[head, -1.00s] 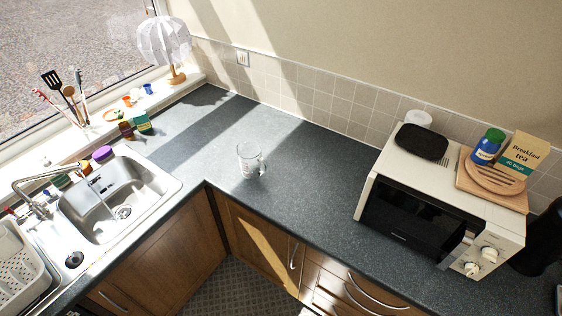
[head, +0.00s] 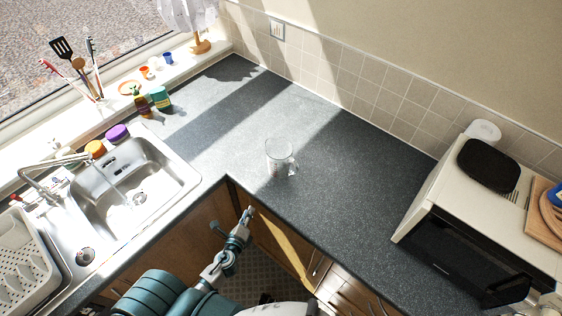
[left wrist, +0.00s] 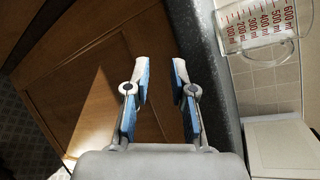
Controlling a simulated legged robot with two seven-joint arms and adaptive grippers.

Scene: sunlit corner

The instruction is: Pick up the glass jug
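The glass jug (head: 279,158) is clear and stands upright on the dark worktop near the inner corner, with its handle to the right. In the left wrist view the jug (left wrist: 258,30) shows red millilitre marks and lies at the upper right, beyond the worktop edge. My left gripper (head: 246,212) is below and in front of the jug, near the cabinet doors, apart from it. In the left wrist view its two blue-padded fingers (left wrist: 160,66) are spread with nothing between them.
A steel sink (head: 135,185) is on the left and a microwave (head: 470,225) on the right. The worktop (head: 345,150) around the jug is clear. Its front edge lies between my left gripper and the jug. Small bottles and a lamp (head: 190,20) are farther back.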

